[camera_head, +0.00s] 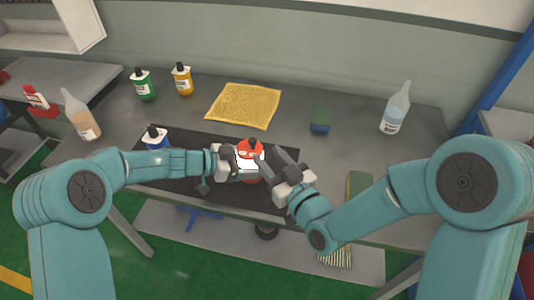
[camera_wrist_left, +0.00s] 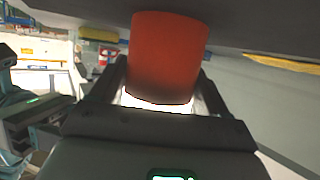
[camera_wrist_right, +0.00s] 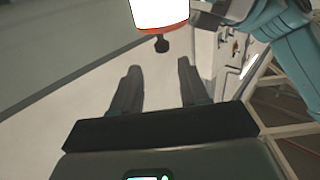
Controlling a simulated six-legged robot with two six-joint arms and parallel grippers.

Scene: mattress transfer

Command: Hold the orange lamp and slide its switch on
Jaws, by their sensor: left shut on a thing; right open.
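The orange lamp (camera_head: 251,147) is a rounded, bottle-like body with a bright white band and a dark knob on one end. It is at the middle of the head view, over the dark mat. My left gripper (camera_head: 238,163) is shut on it from the left; the left wrist view shows its orange body (camera_wrist_left: 168,50) between the fingers. My right gripper (camera_head: 273,164) is open and empty just right of the lamp. In the right wrist view, the lamp's white and orange end (camera_wrist_right: 160,12) and dark knob (camera_wrist_right: 161,44) are beyond the open fingers (camera_wrist_right: 157,75). No switch is clearly visible.
The black mat (camera_head: 190,183) lies on the grey table. Green (camera_head: 144,85), yellow (camera_head: 182,80) and blue (camera_head: 155,138) bottles stand left. The table between sponge and clear bottle is free.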

